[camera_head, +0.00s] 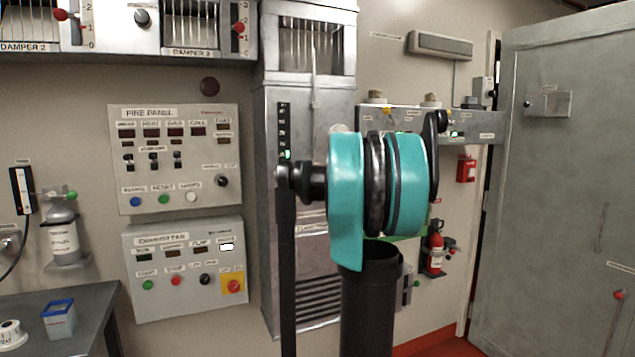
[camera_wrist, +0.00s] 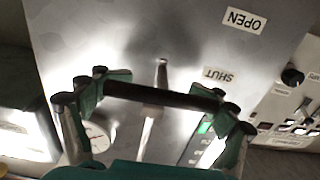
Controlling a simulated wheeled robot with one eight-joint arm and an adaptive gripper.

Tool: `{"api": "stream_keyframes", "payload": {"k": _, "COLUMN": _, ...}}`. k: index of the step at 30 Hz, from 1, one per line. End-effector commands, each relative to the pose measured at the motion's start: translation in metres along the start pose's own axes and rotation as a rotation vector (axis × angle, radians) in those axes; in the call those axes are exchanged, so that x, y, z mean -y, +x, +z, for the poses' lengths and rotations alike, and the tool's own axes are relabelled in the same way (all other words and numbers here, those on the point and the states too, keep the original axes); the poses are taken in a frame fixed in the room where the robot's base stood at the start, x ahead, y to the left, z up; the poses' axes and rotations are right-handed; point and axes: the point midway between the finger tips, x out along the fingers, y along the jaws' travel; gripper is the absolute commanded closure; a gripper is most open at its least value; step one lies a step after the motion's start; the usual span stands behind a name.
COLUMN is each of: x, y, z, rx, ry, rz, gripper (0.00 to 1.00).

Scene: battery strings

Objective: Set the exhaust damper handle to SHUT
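The exhaust damper handle shows in the wrist view as a pale metal rod (camera_wrist: 149,128) with a dark crossbar (camera_wrist: 160,95) lying across it. My gripper (camera_wrist: 165,98) has its green-padded fingers wide apart, one near each end of the crossbar. I cannot tell whether the pads touch it. The SHUT label (camera_wrist: 220,75) is close to the bar's right end, and the OPEN label (camera_wrist: 245,19) is farther up at the right. The view is inverted, and which label the handle points at is unclear. In the head view my teal and black arm covers much of the metal duct (camera_head: 305,115).
The fire panel (camera_head: 180,155) and exhaust fan panel (camera_head: 188,268) are on the wall left of the duct. A narrow black strip with a green light (camera_head: 283,130) runs down the duct. A grey table (camera_head: 95,310) stands at lower left, and a metal door (camera_head: 560,170) at right.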

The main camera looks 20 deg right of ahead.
Motion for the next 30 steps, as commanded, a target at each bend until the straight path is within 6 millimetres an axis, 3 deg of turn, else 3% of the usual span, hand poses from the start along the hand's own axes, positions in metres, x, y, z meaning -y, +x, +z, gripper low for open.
{"api": "stream_keyframes", "payload": {"k": 3, "x": 0.000, "y": 0.000, "z": 0.001, "rx": 0.000, "ry": -0.001, "rz": 0.000, "gripper": 0.02}}
{"api": "stream_keyframes", "payload": {"k": 17, "x": 0.000, "y": -0.008, "z": 0.001, "rx": 0.001, "ry": -0.002, "rz": 0.001, "gripper": 0.02}}
{"api": "stream_keyframes", "payload": {"k": 30, "x": -0.001, "y": -0.087, "z": 0.001, "rx": 0.001, "ry": -0.002, "rz": 0.002, "gripper": 0.02}}
